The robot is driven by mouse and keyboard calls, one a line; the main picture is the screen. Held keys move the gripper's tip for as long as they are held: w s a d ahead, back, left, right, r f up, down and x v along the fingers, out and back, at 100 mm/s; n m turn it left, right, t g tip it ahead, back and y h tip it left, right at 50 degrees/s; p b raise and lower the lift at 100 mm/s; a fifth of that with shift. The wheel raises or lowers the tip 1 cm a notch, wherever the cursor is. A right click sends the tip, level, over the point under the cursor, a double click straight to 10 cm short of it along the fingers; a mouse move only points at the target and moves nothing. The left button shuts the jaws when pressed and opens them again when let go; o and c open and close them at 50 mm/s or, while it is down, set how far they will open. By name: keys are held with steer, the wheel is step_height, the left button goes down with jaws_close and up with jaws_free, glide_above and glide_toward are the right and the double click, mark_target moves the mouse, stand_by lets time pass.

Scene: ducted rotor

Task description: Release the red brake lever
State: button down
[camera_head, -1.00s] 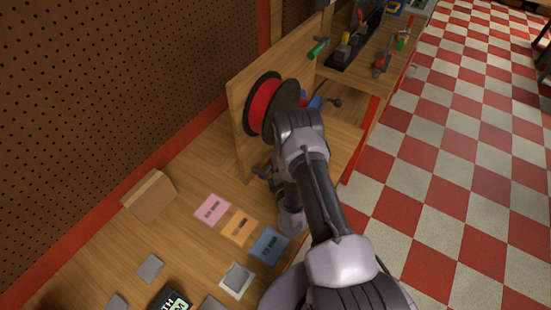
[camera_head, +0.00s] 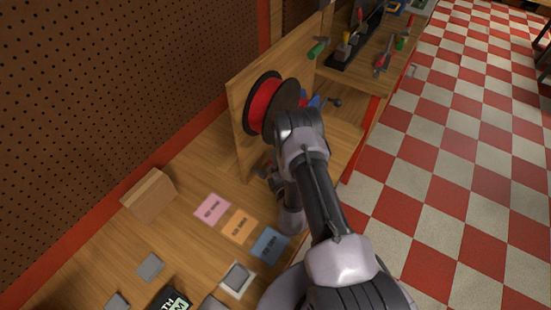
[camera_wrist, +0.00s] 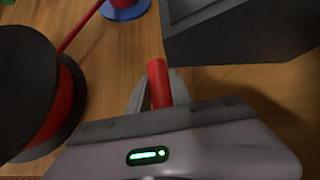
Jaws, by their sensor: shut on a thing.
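In the wrist view, the two fingers of my gripper (camera_wrist: 155,98) are shut on a red round bar, the brake lever handle (camera_wrist: 157,75). The handle's upper end sticks out past the fingers; its lower part is hidden by the gripper body. In the head view, my arm hides the gripper and the lever. A spool with red winding and dark flanges (camera_head: 264,104) stands beside my wrist in the head view. It also shows at the left of the wrist view (camera_wrist: 65,100), apart from the fingers.
A red line (camera_wrist: 82,28) runs from the spool toward a blue round base (camera_wrist: 125,10). A dark block (camera_wrist: 235,35) stands close at right. A wooden panel (camera_head: 243,150) stands behind the spool. Coloured cards (camera_head: 240,227) and a wooden block (camera_head: 149,194) lie on the bench.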

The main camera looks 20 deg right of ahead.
stand_by(0.4)
steer(key=shift+f+m+g, duration=0.3)
steer(key=shift+m, duration=0.1)
steer(key=c, duration=1.2)
jaws_free()
steer(key=shift+w+d+f, duration=0.1)
steer(key=shift+o, duration=0.2)
